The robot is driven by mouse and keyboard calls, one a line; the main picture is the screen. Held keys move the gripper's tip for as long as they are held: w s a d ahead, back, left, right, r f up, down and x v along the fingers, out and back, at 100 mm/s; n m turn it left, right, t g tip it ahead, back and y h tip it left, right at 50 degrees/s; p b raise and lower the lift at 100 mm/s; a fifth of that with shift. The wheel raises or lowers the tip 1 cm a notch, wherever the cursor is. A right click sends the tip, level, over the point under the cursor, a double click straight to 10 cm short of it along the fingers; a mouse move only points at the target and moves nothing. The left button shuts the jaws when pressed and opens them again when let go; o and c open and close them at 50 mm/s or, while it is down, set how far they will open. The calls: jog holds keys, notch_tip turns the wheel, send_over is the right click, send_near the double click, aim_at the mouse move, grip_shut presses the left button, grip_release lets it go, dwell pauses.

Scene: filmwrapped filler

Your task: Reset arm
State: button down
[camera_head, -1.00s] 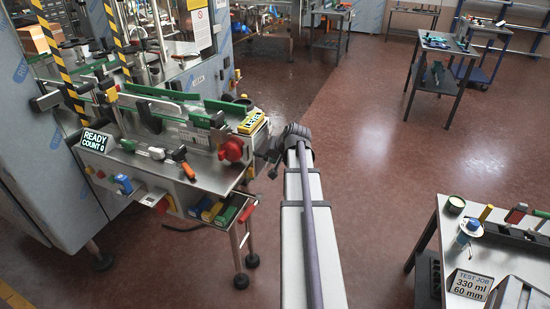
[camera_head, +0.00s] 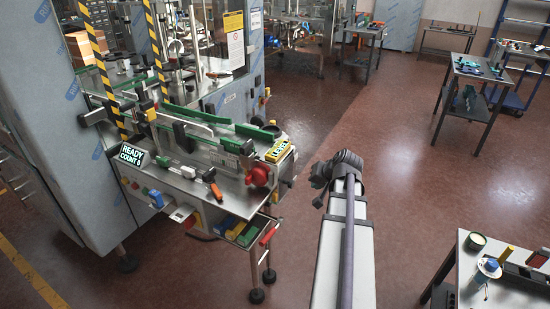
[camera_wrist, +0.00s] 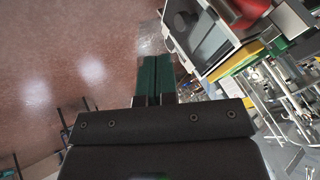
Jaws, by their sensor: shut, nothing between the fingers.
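My gripper shows in the wrist view (camera_wrist: 153,80), with its two dark green fingers side by side, shut and empty. Beyond the fingertips is open reddish floor. In the head view my arm (camera_head: 347,220) rises from the bottom edge, and its dark wrist hangs over the floor to the right of the filling machine's bench (camera_head: 210,190). The fingers are hard to make out there. The wrist stands apart from the bench's right end.
The bench bears green guide rails (camera_head: 185,113), a red knob (camera_head: 259,176), a yellow level (camera_head: 278,151) and a READY display (camera_head: 131,155). A side table (camera_head: 500,292) with tools stands at lower right. A tool table (camera_head: 468,95) stands further back. Floor between is clear.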

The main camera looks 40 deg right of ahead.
jog(key=a+f+n+g, duration=0.1)
jog(key=a+n+g, duration=0.2)
jog(key=a, duration=1.6)
jog(key=a+f+n+g, duration=0.2)
jog(key=a+n+g, duration=0.2)
jog(key=a, duration=1.6)
jog(key=n, duration=0.2)
jog(key=shift+s+f+n+y, duration=0.25)
jog(key=shift+s+n+y, duration=0.05)
jog(key=shift+n, duration=0.1)
